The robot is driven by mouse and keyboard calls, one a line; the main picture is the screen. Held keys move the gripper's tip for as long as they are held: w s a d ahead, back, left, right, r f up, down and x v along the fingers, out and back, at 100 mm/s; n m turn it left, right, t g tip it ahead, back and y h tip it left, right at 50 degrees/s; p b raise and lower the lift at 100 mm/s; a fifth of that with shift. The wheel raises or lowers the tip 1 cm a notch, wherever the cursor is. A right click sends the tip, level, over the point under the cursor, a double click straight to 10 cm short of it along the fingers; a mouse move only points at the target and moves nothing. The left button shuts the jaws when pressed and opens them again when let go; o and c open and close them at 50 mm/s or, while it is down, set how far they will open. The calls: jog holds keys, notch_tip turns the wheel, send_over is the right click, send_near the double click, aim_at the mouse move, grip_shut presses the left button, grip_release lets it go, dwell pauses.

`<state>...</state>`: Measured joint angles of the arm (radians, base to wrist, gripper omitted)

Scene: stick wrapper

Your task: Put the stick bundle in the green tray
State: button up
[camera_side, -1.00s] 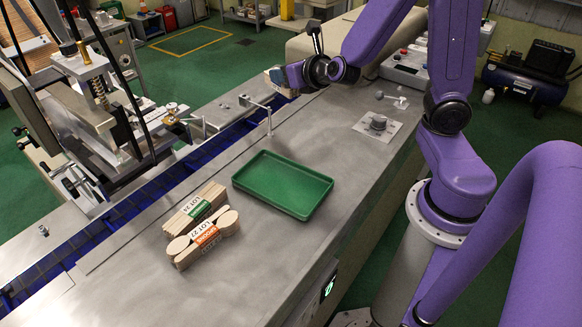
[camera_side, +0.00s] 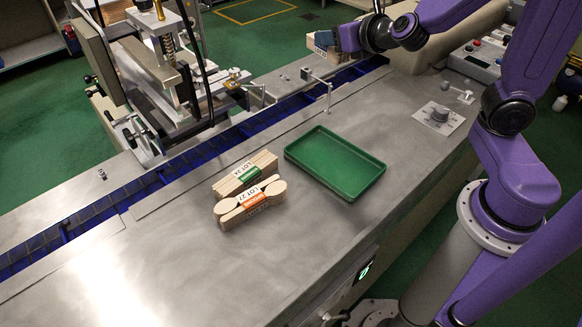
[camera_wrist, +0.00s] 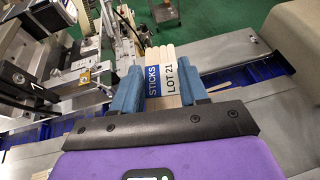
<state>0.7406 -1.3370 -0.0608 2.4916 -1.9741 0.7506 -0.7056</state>
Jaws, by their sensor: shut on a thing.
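My gripper (camera_wrist: 158,88) is shut on a stick bundle (camera_wrist: 162,58) with a blue band reading STICKS and a white LOT 21 label. Its blue fingers press on the two sides of the bundle. In the side view the bundle (camera_side: 320,42) is small and partly hidden by my gripper (camera_side: 340,40), above the far end of the blue channel. The empty green tray (camera_side: 335,163) lies on the steel table, nearer the camera and well apart from the bundle.
Two other bundles, one with a green band (camera_side: 246,174) and one with an orange band (camera_side: 250,204), lie left of the tray. A thin bent post (camera_side: 328,92) stands between the channel and tray. A machine (camera_side: 165,70) stands at left.

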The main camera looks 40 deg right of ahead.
jog(key=s+a+n+y, duration=0.3)
jog(key=a+y, duration=0.1)
jog(key=a, duration=0.9)
jog(key=s+a+n+y, duration=0.4)
jog(key=a, duration=0.9)
jog(key=s+a+n+g+y, duration=0.4)
jog(key=s+a, duration=0.7)
jog(key=a, duration=0.1)
jog(key=shift+w+f, duration=0.15)
jog(key=shift+f, duration=7.3)
jog(key=shift+f, duration=0.15)
jog(key=o, duration=1.2)
jog(key=shift+c, duration=0.2)
